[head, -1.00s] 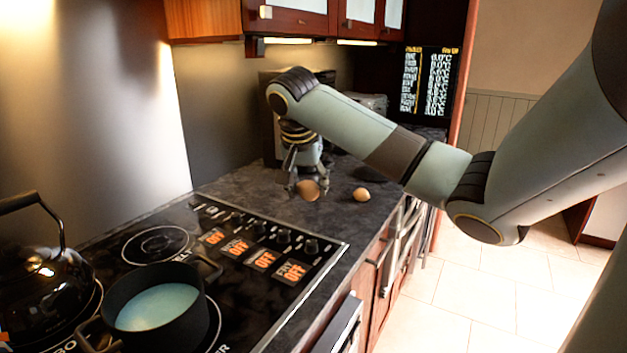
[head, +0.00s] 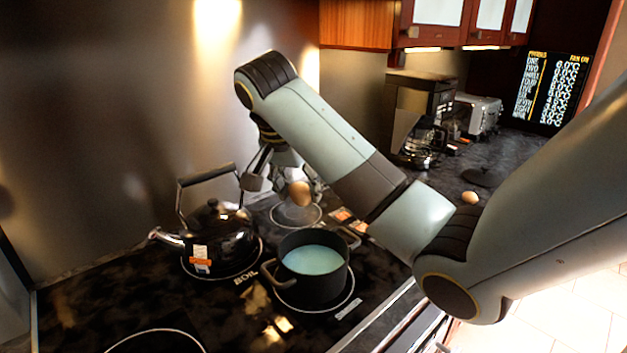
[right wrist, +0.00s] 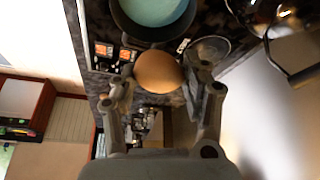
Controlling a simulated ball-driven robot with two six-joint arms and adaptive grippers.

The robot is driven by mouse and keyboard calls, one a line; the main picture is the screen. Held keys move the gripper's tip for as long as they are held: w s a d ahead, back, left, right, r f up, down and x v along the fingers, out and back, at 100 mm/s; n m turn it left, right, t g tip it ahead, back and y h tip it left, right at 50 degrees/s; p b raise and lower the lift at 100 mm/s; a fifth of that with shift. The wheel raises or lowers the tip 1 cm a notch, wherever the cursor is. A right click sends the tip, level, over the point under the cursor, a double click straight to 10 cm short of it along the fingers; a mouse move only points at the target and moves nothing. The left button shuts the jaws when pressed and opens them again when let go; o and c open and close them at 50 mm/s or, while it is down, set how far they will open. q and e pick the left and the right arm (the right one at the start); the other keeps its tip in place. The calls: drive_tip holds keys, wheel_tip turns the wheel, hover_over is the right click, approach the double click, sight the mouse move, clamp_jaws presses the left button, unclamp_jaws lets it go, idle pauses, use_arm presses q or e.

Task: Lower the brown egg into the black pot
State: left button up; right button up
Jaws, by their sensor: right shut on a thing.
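The brown egg (head: 300,193) is held in my right gripper (head: 283,187), above and behind the black pot in the head view. It also shows between the fingers in the right wrist view (right wrist: 158,74). The black pot (head: 312,291) stands on the stove with pale blue-green liquid in it. In the right wrist view the pot (right wrist: 130,27) lies beyond the egg, at the top. My right gripper is shut on the egg. My left gripper is in neither view.
A black kettle (head: 222,237) stands on the burner left of the pot. A second egg (head: 470,198) lies on the counter at right, near a dark lid (head: 484,177). A coffee maker (head: 418,118) and a toaster (head: 478,115) stand farther back. The front left stove area is clear.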

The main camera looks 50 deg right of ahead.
drive_tip(key=shift+w+a+r, duration=0.1)
drive_tip(key=shift+a+r, duration=0.25)
drive_tip(key=shift+d+f, duration=0.1)
wheel_tip(320, 180, down, 10)
drive_tip(key=shift+d, duration=0.1)
idle(0.7)
drive_tip(key=shift+f+b, duration=1.5)
drive_tip(key=shift+f, duration=2.3)
drive_tip(key=o, duration=0.8)
